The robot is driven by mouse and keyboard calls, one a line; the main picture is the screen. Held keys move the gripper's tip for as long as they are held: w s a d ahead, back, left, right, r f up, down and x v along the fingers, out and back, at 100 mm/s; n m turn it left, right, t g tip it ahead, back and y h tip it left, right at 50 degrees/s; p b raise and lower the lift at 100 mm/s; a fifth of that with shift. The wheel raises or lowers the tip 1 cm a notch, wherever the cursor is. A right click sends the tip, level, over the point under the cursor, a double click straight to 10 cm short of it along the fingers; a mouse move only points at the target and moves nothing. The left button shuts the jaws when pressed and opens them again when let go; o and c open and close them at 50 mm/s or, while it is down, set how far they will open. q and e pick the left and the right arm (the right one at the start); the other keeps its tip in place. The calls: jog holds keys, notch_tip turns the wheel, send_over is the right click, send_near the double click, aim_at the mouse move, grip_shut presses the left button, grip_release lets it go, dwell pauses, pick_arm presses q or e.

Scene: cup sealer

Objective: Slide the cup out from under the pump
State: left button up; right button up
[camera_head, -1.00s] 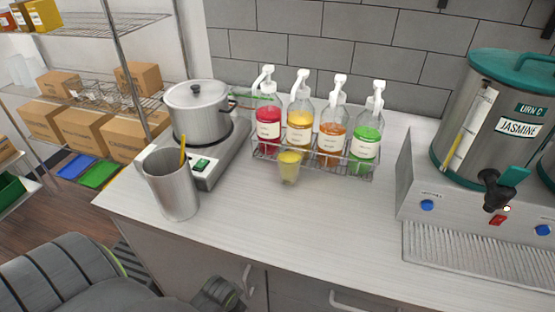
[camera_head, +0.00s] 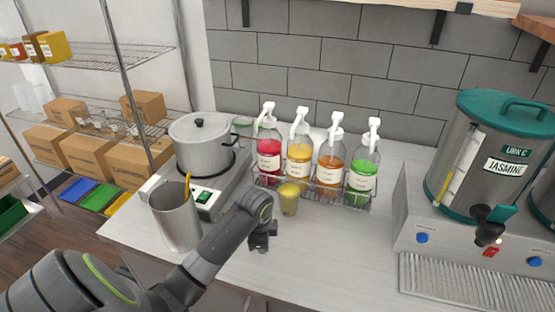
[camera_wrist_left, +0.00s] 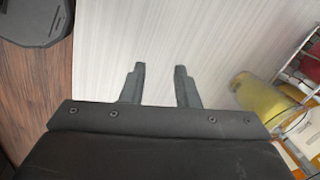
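The cup (camera_head: 289,199) is clear with yellow contents and stands on the counter in front of the pump bottle rack. The yellow pump bottle (camera_head: 299,158) stands just behind it, its nozzle above the cup. In the left wrist view the cup (camera_wrist_left: 262,104) is at the right. My left gripper (camera_head: 262,246) is over the counter, just left of and nearer than the cup, apart from it. In the left wrist view its two fingers (camera_wrist_left: 160,84) are apart with only counter between them. My right gripper is not in view.
The wire rack (camera_head: 325,194) also holds red, orange and green pump bottles. A metal canister (camera_head: 174,220) and a pot (camera_head: 201,147) on a hot plate stand left. A jasmine urn (camera_head: 490,160) stands right. The counter right of the cup is clear.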

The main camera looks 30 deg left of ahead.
pick_arm(q)
jog(key=w+a+r+m, duration=0.2)
jog(key=w+r+m, duration=0.1)
jog(key=w+r, duration=0.4)
jog(key=w+a+r+m+h, duration=0.1)
jog(key=w+a+r+m, duration=0.2)
jog(key=w+r, duration=0.4)
notch_tip(320, 180, up, 3)
jog(key=shift+w+r+m+g, duration=0.1)
jog(key=shift+w+m+g, duration=0.3)
jog(key=shift+m, duration=0.2)
